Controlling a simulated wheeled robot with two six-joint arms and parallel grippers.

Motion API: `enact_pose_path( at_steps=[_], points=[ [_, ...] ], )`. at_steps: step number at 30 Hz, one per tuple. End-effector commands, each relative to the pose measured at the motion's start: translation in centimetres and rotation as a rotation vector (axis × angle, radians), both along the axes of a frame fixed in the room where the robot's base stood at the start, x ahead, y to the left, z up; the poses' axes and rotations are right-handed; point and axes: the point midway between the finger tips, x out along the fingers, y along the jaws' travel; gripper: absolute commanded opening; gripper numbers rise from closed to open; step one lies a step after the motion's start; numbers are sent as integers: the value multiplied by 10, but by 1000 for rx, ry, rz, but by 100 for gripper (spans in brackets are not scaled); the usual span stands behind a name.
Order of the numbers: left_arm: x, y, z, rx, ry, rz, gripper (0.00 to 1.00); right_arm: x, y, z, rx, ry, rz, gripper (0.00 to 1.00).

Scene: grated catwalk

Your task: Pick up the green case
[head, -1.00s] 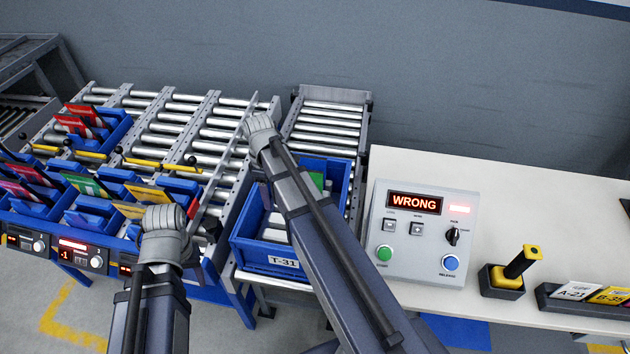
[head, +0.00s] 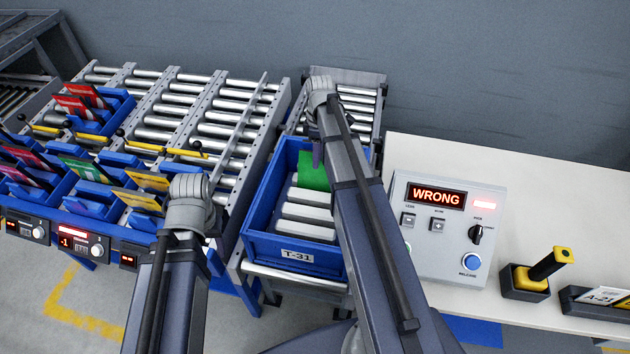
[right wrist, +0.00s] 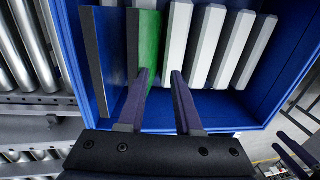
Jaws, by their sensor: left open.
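The green case (head: 314,172) stands in the blue tote (head: 257,203) labelled T-31, at the tote's far end. My right gripper (right wrist: 158,73) is open over the tote. Its left finger overlaps the green case's near end; its right finger is by the nearest white case. I cannot tell whether they touch. My right arm hides part of the tote in the head view. My left gripper (head: 205,205) is near the rack of blue holders; its fingers are mostly hidden.
A roller conveyor (head: 200,115) and blue holders with coloured cards (head: 90,170) are at left. A control box (head: 445,230) reading WRONG stands on the white table (head: 550,200) at right, with a yellow-and-black handle (head: 545,262). The table's back is clear.

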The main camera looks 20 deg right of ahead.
Motion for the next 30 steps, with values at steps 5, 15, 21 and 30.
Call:
enact_pose_path(
  at_steps=[5,15,21,30],
  points=[
    [-1,0,-6,0,0,0,50,3,-2,-6,-5,-8,-2,52],
    [0,0,-26,0,0,0,50,2,0,-26,-5,-8,-2,52],
    [-1,0,-32,0,0,0,50,4,1,-32,-7,-9,-3,52],
    [0,0,-68,0,0,0,50,8,7,-69,-7,-9,-3,52]
  ],
)
